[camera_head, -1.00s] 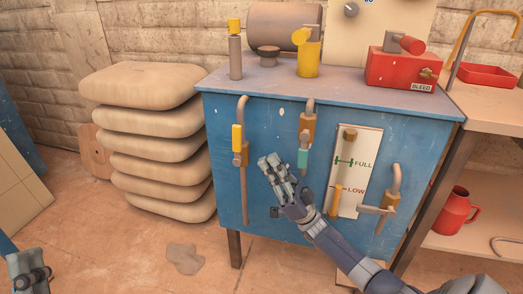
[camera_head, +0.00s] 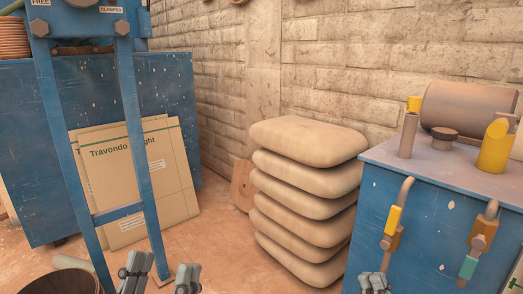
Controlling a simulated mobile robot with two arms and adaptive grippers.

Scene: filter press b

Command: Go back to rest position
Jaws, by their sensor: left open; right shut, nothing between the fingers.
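My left gripper (camera_head: 161,275) shows at the bottom edge, left of the middle, with its two grey fingers spread apart and nothing between them. It is over the floor in front of the blue frame legs. My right gripper (camera_head: 374,283) shows at the bottom edge, right of the middle, shut and empty. In the picture it overlaps the lower left of the blue cabinet (camera_head: 420,245). Most of both arms is out of view.
A stack of tan sacks (camera_head: 300,190) stands left of the cabinet. A blue press frame (camera_head: 142,165) with flat cardboard (camera_head: 175,185) behind it stands at left. A round tub (camera_head: 62,284) is at bottom left. Yellow and teal valve handles stick out from the cabinet front.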

